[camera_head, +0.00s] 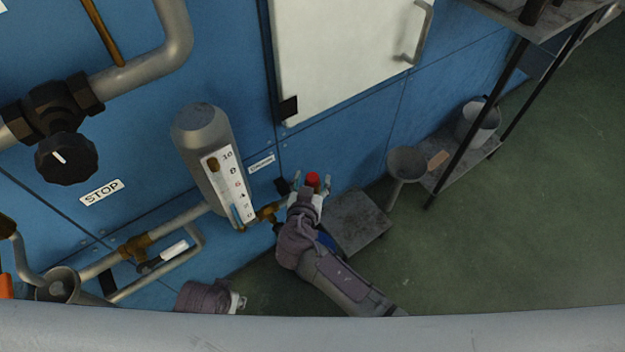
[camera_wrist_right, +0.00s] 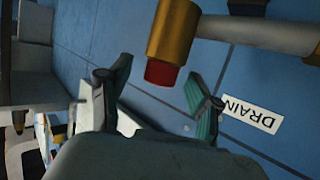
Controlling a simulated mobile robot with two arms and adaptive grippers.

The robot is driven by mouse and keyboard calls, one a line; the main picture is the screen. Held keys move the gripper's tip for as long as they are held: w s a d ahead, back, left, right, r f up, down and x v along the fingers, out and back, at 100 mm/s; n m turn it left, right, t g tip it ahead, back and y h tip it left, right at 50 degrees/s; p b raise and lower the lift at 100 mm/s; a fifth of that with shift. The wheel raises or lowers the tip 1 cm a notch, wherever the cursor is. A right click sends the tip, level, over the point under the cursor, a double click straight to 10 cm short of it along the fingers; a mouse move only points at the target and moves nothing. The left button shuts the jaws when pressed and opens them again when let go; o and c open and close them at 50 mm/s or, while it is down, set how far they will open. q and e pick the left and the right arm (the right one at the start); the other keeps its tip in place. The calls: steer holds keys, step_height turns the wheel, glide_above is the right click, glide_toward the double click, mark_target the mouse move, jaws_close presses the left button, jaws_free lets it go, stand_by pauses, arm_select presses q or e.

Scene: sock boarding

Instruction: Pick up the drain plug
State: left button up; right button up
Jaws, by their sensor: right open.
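The drain plug (camera_head: 313,180) is a small red cap. In the right wrist view the red drain plug (camera_wrist_right: 162,73) sits on the end of a brass fitting (camera_wrist_right: 174,33). My right gripper (camera_head: 312,184) is open, with one finger on each side of the plug in the head view. In the wrist view my right gripper (camera_wrist_right: 157,90) shows its two green-padded fingers apart, with the plug between and slightly beyond them; I see no contact.
A grey cylinder with a scale (camera_head: 205,150) stands left of my right gripper. A DRAIN label (camera_wrist_right: 252,114) is on the blue wall. A low grey platform (camera_head: 357,222), a funnel (camera_head: 405,163) and a shelf with a bucket (camera_head: 478,122) are to the right. Green floor is free beyond.

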steer(key=shift+w, duration=0.1)
jaws_close()
stand_by(0.3)
